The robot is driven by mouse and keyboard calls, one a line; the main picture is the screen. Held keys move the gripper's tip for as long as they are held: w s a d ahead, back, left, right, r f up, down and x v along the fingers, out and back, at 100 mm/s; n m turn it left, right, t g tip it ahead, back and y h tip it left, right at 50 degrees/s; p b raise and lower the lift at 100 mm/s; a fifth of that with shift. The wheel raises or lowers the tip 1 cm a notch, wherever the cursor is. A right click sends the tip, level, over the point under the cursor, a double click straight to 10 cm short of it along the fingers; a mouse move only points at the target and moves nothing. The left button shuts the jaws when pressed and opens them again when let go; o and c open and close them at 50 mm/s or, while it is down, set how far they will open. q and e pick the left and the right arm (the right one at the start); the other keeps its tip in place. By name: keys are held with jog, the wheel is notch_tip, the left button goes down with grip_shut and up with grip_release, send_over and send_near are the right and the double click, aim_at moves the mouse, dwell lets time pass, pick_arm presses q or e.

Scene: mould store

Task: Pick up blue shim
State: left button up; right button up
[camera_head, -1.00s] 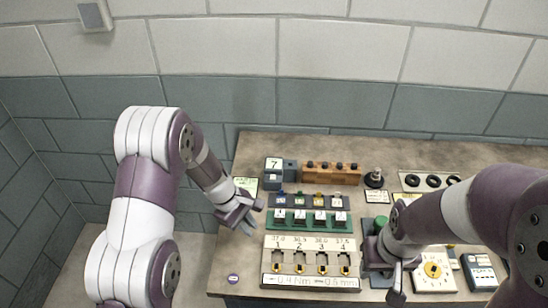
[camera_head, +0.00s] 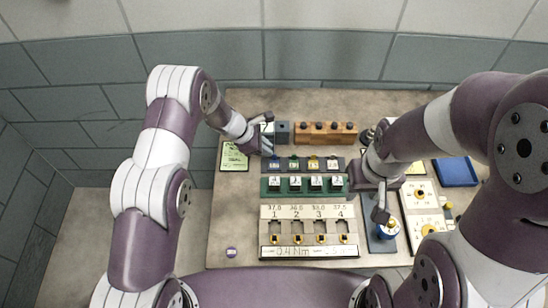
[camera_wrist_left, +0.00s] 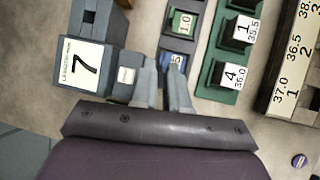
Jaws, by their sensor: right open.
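The blue shim (camera_head: 274,163) sits at the left end of a dark rack (camera_head: 345,164), beside green, yellow and pale ones. In the left wrist view the blue shim (camera_wrist_left: 177,61) is partly hidden by a fingertip. My left gripper (camera_head: 268,151) is over the rack's left end. Its fingers (camera_wrist_left: 165,66) point at the shim with a narrow gap between them and nothing visibly held. I cannot tell whether they touch the shim. My right gripper (camera_head: 379,203) is open above the right side of the table.
A grey block marked 7 (camera_wrist_left: 84,66) stands close to my left gripper. A green rack (camera_head: 265,187) of numbered blocks and a numbered board (camera_head: 308,212) lie in front. A wooden block (camera_head: 325,133) is behind. A blue tray (camera_head: 455,171) lies at right.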

aim_at(275, 156)
pick_arm(q)
jog(key=x, duration=0.1)
jog(key=p+x, duration=0.1)
jog(key=x, duration=0.1)
jog(key=shift+s+d+f, duration=0.15)
jog(key=shift+s+f, duration=0.05)
jog(key=shift+f, duration=0.05)
jog(key=shift+w+f, duration=0.15)
jog(key=shift+f, duration=0.1)
grip_shut()
pick_arm(e)
jog(key=shift+s+r, duration=0.2)
jog(key=shift+r, duration=0.35)
jog(key=shift+s+r, duration=0.15)
jog(key=shift+r, duration=0.4)
jog(key=shift+w, duration=0.1)
jog(key=shift+f, duration=0.1)
